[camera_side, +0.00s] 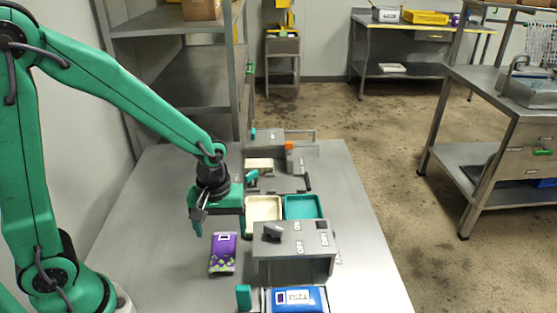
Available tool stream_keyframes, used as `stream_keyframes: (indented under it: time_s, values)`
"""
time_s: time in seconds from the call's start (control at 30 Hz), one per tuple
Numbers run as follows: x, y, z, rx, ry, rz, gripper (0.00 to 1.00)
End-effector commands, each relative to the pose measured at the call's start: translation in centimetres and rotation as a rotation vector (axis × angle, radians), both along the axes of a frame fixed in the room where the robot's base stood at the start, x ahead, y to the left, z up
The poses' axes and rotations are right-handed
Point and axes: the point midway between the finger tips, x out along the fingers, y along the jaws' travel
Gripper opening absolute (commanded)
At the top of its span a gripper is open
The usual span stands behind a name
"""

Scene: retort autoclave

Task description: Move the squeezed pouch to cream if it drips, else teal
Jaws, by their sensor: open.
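A purple pouch (223,254) with a green-patterned lower end lies flat on the steel table, left of the grey press-like housing (292,240). A blue pouch (300,298) with a white label lies in front of the housing, partly cut off by the picture's bottom edge. I cannot tell which pouch has been squeezed, and no drip is visible. The cream tray (263,214) and the teal tray (304,208) stand side by side behind the housing; both look empty. My gripper (218,222) is open and empty, above and behind the purple pouch, left of the cream tray.
A teal handle (244,298) stands beside the blue pouch. Behind the trays is a grey fixture (285,148) with an orange part and a dark-tipped bar. The steel table (165,235) is clear on its left side. A shelf rack stands behind my arm.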

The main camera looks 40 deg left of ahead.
Motion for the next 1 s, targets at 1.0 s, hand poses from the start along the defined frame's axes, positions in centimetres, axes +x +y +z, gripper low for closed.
stream_keyframes:
  time_s: [1.0]
  values:
    - [-0.1,0.3,-6.0,0.001,0.002,-0.001,0.80]
